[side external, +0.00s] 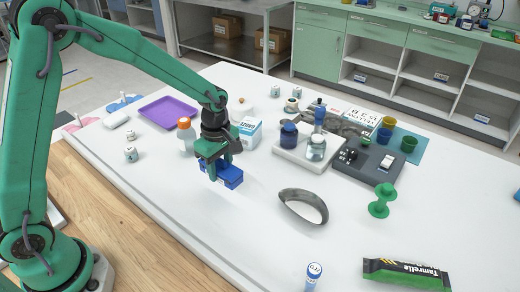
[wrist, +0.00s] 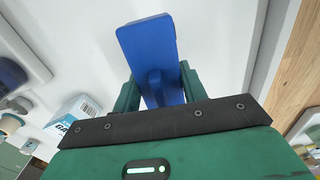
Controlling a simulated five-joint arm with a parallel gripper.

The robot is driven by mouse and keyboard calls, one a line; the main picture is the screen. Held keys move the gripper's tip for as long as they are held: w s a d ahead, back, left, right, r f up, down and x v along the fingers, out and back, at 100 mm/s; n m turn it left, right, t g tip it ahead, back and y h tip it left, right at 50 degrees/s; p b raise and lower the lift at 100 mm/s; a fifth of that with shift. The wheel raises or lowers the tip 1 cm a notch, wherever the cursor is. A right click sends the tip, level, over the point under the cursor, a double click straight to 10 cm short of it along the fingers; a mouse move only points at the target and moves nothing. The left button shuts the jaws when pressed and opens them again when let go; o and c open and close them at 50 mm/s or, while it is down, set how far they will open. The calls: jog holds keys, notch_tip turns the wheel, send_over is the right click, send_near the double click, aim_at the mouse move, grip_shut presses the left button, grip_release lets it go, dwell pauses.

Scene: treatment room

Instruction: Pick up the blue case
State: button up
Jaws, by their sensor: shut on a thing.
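The blue case (side external: 231,180) is a small blue box between the fingers of my green gripper (side external: 213,172) in the side external view. In the wrist view the blue case (wrist: 148,45) stands out beyond the fingers, and my gripper (wrist: 156,88) has one finger on each side of it. My gripper is shut on the blue case. The fingers hide part of its sides. The case appears close to the white table top; I cannot tell whether it touches it.
A white bottle with an orange cap (side external: 186,133) and a white-and-blue carton (side external: 250,133) stand close behind my gripper. A purple tray (side external: 168,112) lies to the left. A grey ring-shaped strap (side external: 303,206) lies to the right. The table in front of the case is clear.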

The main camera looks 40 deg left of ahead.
jog(key=s+d+r, duration=0.5)
jog(key=d, duration=0.2)
jog(key=shift+d+r, duration=0.2)
dwell(0.4)
